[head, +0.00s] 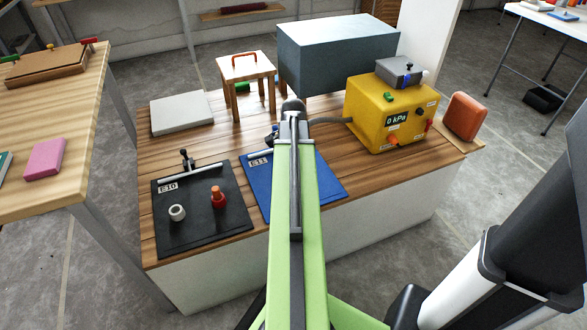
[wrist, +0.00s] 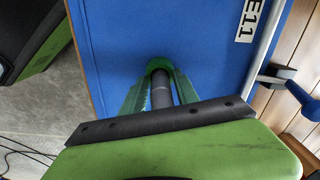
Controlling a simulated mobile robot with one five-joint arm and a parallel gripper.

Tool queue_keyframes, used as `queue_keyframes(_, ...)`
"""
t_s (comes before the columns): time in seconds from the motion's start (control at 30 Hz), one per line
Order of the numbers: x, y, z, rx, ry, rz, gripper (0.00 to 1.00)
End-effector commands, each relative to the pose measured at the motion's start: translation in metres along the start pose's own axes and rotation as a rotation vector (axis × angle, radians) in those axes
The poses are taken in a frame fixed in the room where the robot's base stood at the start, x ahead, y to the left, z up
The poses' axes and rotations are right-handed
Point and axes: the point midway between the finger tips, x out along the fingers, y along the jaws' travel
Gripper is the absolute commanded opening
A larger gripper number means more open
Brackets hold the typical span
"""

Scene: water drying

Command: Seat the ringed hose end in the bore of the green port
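In the wrist view, the dark grey hose end (wrist: 161,92) with a paler ring lies between the green fingers of my gripper (wrist: 160,88), which look shut on it. A rounded green port (wrist: 158,64) shows at the hose's far end, over the blue E11 board (wrist: 210,35). The hose tip is in line with the port and overlaps it; I cannot tell whether it is inside the bore. In the head view, my green arm hides the gripper and port. The grey hose (head: 330,120) runs from the yellow box (head: 365,125) to behind my arm.
The black E10 board (head: 200,240) beside the blue board holds a pale ring (head: 177,213) and a red-orange plug (head: 217,196). A small stool (head: 247,70), grey slab (head: 181,113) and large grey box (head: 335,50) stand behind. A clamp handle (wrist: 278,72) is at the blue board's edge.

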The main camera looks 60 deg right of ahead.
Motion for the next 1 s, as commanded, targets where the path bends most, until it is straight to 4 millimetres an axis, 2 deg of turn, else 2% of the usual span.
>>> queue_keyframes(0.07,0.0,0.0,0.0,0.0,0.0,0.0,0.48)
queue_keyframes(0.33,0.0,0.0,0.0,0.0,0.0,0.0,0.48)
queue_keyframes(0.47,-0.007,0.0,0.0,0.0,0.0,0.0,0.48)
queue_keyframes(0.67,-0.037,0.0,0.0,0.0,0.0,0.0,0.48)
queue_keyframes(1.0,-0.116,0.0,0.0,0.0,0.0,0.0,0.48)
